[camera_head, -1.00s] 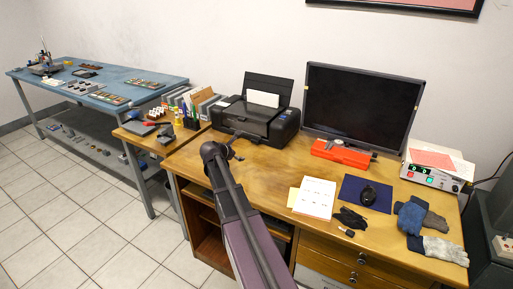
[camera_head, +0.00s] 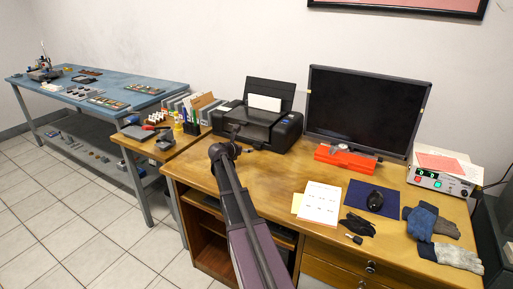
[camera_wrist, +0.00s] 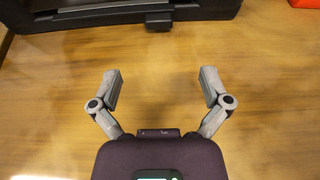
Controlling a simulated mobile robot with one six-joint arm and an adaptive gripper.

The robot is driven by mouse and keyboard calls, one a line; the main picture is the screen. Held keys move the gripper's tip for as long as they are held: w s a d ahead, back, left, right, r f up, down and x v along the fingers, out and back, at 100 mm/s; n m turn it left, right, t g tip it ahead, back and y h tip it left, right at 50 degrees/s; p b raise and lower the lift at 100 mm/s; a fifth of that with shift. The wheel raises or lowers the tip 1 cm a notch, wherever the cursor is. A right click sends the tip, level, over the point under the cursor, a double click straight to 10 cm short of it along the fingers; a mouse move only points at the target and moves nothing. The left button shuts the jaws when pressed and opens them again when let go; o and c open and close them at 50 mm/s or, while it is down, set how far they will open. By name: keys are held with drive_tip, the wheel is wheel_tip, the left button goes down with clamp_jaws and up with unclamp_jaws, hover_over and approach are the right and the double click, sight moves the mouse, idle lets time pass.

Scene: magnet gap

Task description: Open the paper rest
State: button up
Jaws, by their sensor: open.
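A black printer (camera_head: 257,124) stands at the back of the wooden desk, with white paper in its raised rear support. I cannot clearly make out the paper rest; a small dark tab (camera_wrist: 158,20) sticks out from the middle of the printer's lower front in the wrist view. My gripper (camera_wrist: 160,88) is open and empty over the bare desk top, in front of the printer and apart from it. In the head view my dark arm reaches up to the desk's left part, and its end (camera_head: 235,140) is near the printer's front.
A monitor (camera_head: 366,109) stands right of the printer, with a red-orange object (camera_head: 345,160) in front. The desk in front of the printer is clear.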

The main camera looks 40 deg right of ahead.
sight(257, 145)
drive_tip(key=b+x, duration=0.5)
drive_tip(key=x, duration=0.8)
drive_tip(key=shift+d, duration=0.1)
drive_tip(key=c, duration=1.3)
drive_tip(key=a, duration=0.1)
drive_tip(key=s+a, duration=0.1)
drive_tip(key=a, duration=0.1)
drive_tip(key=s+a, duration=0.1)
drive_tip(key=a, duration=0.1)
drive_tip(key=shift+s+a, duration=0.15)
drive_tip(key=shift+s, duration=0.1)
drive_tip(key=shift+c, duration=0.2)
drive_tip(key=o, duration=1.3)
drive_tip(key=shift+f, duration=0.1)
drive_tip(key=shift+o, duration=0.2)
drive_tip(key=shift+w, duration=0.25)
